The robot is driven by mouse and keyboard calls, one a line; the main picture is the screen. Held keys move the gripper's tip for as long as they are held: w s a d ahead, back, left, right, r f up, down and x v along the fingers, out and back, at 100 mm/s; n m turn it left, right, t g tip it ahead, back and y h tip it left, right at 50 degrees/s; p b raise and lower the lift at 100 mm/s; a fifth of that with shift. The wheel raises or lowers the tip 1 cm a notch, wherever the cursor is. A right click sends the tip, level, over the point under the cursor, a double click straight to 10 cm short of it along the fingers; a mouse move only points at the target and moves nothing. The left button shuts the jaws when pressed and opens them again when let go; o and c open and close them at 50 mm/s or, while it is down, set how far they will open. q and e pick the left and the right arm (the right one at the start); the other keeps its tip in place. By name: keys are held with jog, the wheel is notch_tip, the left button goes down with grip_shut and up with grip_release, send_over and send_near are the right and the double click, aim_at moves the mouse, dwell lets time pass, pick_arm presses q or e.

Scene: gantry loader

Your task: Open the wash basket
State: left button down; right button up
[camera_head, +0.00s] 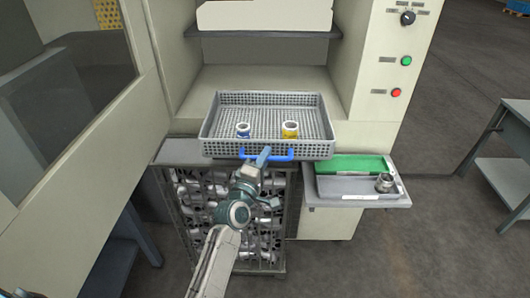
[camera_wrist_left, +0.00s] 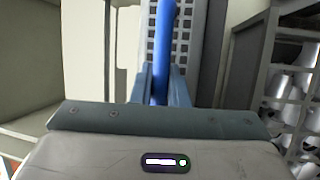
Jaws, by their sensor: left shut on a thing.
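The wash basket (camera_head: 222,145) is a grey perforated tray standing out at the front of the machine opening in the head view. A blue handle (camera_head: 281,156) runs along its front side. My left gripper (camera_head: 264,154) is shut on the blue handle. In the left wrist view the handle (camera_wrist_left: 165,40) passes between the two fingers (camera_wrist_left: 160,86), with the basket's perforated wall (camera_wrist_left: 183,45) behind it. The basket holds a blue-and-white ring part (camera_head: 243,130) and a yellow-and-white ring part (camera_head: 290,130). My right gripper is not in view.
A wire crate (camera_head: 180,215) of metal parts stands below the basket. At right, a side shelf (camera_head: 345,203) carries a green tray (camera_head: 345,164), a grey tray (camera_head: 340,187) and a metal fitting (camera_head: 384,183). An open door panel (camera_head: 75,85) is at left. A table (camera_head: 510,155) stands far right.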

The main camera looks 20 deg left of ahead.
pick_arm(q)
jog(key=c, duration=1.7)
grip_release()
jog(key=shift+s+f, duration=0.2)
jog(key=shift+s, duration=0.2)
jog(key=b+v, duration=0.2)
jog(key=v, duration=0.8)
jog(key=shift+b, duration=0.3)
